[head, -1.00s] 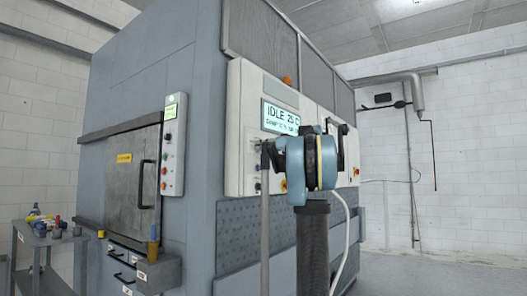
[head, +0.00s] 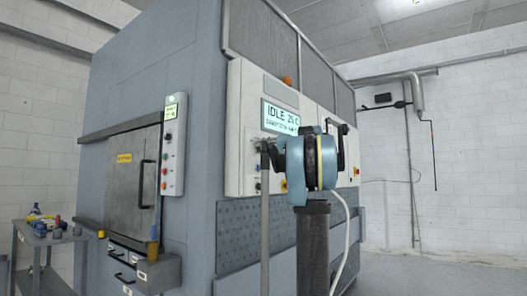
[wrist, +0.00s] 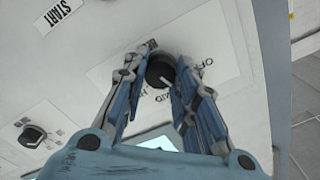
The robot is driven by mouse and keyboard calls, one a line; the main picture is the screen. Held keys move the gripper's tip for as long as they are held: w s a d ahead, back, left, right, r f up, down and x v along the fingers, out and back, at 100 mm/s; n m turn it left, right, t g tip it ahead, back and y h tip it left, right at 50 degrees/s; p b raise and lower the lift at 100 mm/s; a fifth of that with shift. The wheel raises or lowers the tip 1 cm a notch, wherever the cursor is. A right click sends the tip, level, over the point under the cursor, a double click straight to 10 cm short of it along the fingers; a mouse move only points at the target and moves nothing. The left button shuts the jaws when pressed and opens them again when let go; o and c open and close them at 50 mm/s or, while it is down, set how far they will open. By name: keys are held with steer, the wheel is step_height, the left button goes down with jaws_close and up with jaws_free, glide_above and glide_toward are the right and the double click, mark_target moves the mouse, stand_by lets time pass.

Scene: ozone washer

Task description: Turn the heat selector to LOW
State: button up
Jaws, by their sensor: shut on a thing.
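The heat selector is a round black knob (wrist: 160,71) on a light label plate (wrist: 222,47) of the white panel, in the wrist view. A pale pointer mark on it faces the lower part of the picture. The printed words around it appear upside down; one looks like MID, the others are partly covered. My gripper (wrist: 158,69) has its two fingers on either side of the knob, shut on it. In the head view my arm hides the knob and most of the gripper in front of the control panel (head: 247,100).
A second black knob (wrist: 32,136) sits on the panel at lower left in the wrist view, with a START label (wrist: 58,15) above. In the head view a display (head: 281,118) reads IDLE 25 C. A cart (head: 42,240) with small items stands at far left.

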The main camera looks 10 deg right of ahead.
steer(key=shift+d, duration=0.1)
stand_by(0.3)
steer(key=o, duration=1.1)
steer(key=shift+w+f, duration=0.1)
steer(key=shift+w, duration=0.05)
steer(key=v, duration=1.2)
